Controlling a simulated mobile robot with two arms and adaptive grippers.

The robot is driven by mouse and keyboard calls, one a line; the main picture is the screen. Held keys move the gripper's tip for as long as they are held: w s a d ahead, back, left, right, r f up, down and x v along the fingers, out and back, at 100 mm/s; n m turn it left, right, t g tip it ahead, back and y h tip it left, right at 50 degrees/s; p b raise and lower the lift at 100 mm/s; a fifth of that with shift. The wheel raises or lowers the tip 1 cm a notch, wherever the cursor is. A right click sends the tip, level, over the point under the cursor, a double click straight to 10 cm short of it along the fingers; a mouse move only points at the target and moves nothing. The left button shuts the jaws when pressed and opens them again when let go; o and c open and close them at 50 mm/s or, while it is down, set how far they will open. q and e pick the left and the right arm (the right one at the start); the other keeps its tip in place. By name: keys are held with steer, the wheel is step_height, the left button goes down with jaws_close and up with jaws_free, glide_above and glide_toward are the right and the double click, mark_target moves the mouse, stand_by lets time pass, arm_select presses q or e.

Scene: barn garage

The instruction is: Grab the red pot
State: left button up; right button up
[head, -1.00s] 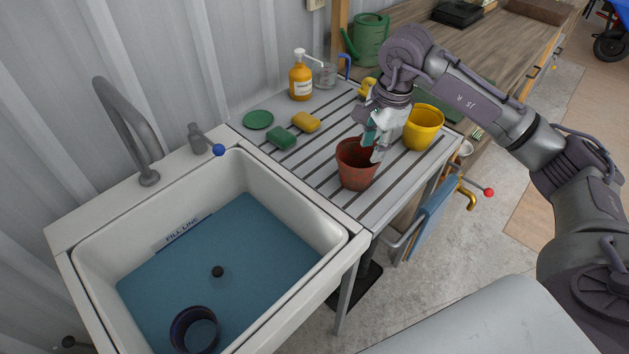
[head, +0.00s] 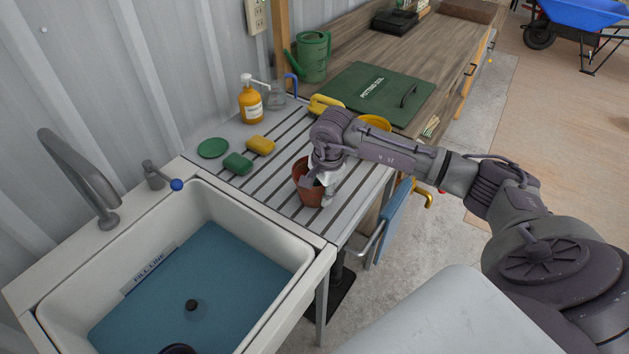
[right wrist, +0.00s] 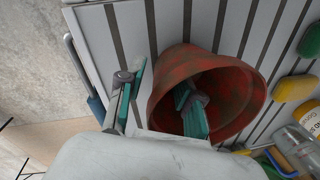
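The red pot (head: 305,190), a terracotta-coloured planter, stands upright on the slatted drainboard right of the sink. My right gripper (head: 322,190) is down at its right side in the head view. In the right wrist view the pot (right wrist: 235,82) shows its open mouth. One teal-padded finger reaches inside the pot and the other is outside it, so the near wall lies between the fingers of the right gripper (right wrist: 158,105). Gaps show between fingers and wall, so the gripper looks open. My left gripper is not in view.
A yellow pot (head: 375,122) is partly hidden behind my right arm. A green sponge (head: 237,163), yellow sponge (head: 261,145), green dish (head: 213,148) and soap bottle (head: 250,104) stand on the drainboard's left. The water-filled sink (head: 300,262) is at left.

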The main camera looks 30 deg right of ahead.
steer(key=shift+w+f, duration=0.1)
steer(key=shift+f, duration=0.6)
jaws_close()
steer(key=shift+r, duration=0.1)
